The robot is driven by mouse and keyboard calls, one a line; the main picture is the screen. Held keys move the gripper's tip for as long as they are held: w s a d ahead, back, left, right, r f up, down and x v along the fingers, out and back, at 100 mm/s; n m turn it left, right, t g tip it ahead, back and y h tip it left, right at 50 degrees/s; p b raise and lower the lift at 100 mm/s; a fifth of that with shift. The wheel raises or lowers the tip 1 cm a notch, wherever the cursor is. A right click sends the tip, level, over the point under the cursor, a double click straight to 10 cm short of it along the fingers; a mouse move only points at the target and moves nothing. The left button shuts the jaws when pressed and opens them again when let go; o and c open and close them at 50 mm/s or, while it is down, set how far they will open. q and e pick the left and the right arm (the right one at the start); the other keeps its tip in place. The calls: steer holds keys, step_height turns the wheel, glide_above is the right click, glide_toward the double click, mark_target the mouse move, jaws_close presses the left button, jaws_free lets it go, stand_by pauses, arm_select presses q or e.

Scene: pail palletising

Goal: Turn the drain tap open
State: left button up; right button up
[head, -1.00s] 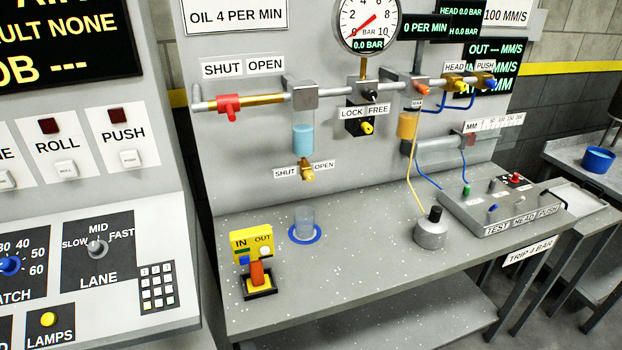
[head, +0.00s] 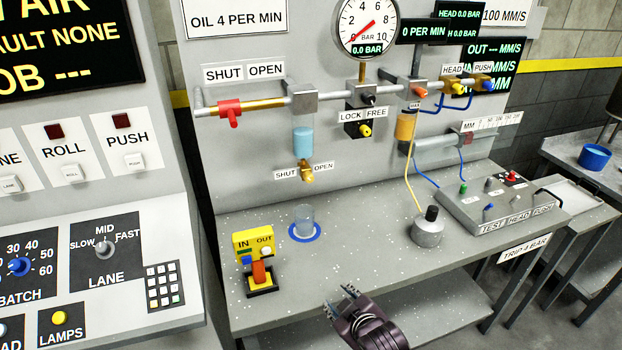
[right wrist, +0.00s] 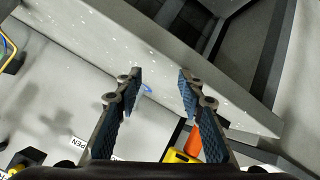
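The drain tap (head: 307,173) is a small brass tap under the light blue bowl (head: 303,141) on the grey panel, between a SHUT label (head: 286,174) and an OPEN label (head: 324,166). A clear cup (head: 304,220) stands below it on a blue ring on the bench. My right gripper (head: 329,310) is at the bench's front edge, below and in front of the tap, well apart from it. In the right wrist view its two fingers (right wrist: 158,75) are spread with nothing between them. My left gripper is not in view.
A yellow IN/OUT box (head: 253,243) with an orange lever stands on the bench (head: 350,255) left of the cup. A grey knobbed weight (head: 428,233) and a control box (head: 500,205) stand to the right. A red-handled tap (head: 230,110) is on the upper pipe. The middle bench top is clear.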

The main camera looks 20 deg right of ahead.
steer(key=w+r+n+t, duration=0.3)
steer(key=w+r+t, duration=0.1)
steer(key=w+r, duration=0.65)
steer(key=n+t+y, duration=0.1)
steer(key=n+t, duration=0.1)
steer(key=t, duration=0.1)
glide_toward(311, 180)
steer(key=w, duration=0.3)
steer(key=shift+w+a+f+p, duration=0.1)
steer(key=shift+w+p, duration=0.45)
steer(key=shift+w, duration=1.1)
steer(key=shift+w+a+f+p, duration=0.1)
steer(key=shift+w+p, duration=0.4)
steer(key=shift+w, duration=1.2)
steer(key=shift+c, duration=0.6)
jaws_close()
